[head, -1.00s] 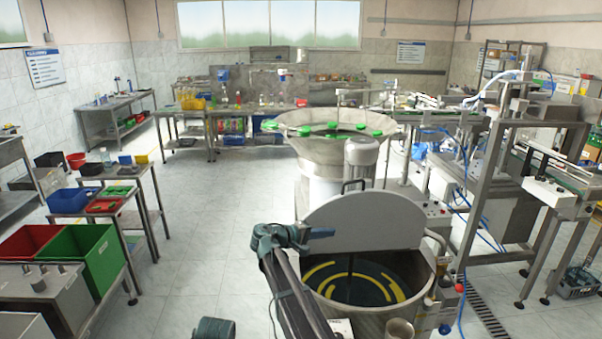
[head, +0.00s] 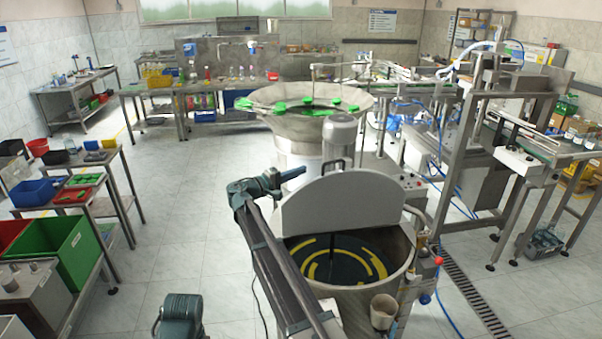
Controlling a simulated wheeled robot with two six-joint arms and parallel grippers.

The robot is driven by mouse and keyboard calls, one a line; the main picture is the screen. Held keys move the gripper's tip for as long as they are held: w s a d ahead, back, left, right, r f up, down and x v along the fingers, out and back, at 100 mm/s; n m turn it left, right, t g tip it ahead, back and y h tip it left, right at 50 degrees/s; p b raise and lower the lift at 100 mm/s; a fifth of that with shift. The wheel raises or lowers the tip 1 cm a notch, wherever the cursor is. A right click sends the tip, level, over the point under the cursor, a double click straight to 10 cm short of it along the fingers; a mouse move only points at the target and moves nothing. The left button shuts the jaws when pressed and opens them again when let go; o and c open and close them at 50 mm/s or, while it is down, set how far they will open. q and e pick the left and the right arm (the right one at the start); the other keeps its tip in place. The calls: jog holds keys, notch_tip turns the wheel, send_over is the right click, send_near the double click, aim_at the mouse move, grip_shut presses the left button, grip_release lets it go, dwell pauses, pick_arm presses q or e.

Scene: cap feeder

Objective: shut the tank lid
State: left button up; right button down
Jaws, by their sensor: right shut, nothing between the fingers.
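The tank (head: 403,281) is a round steel vessel at the lower middle of the head view. Its grey half-round lid (head: 345,203) stands raised over the back of the opening, so the dark inside with yellow arcs shows. My right arm rises from the bottom edge along the tank's left side. My right gripper (head: 293,174) is shut and empty, pointing right, just above the lid's upper left edge in the picture. I cannot tell whether it touches the lid. My left gripper is out of view.
A grey motor (head: 340,138) stands behind the lid. A feeder bowl (head: 262,102) with green caps is farther back. A small cup (head: 383,311) is at the tank's front right. Crates, including a green one (head: 72,250), are at the left. The floor left of the tank is open.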

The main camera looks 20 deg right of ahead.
jog(key=d, duration=0.2)
jog(key=s+d, duration=0.1)
jog(key=d, duration=0.3)
jog(key=shift+s, duration=0.3)
jog(key=shift+s+a, duration=0.1)
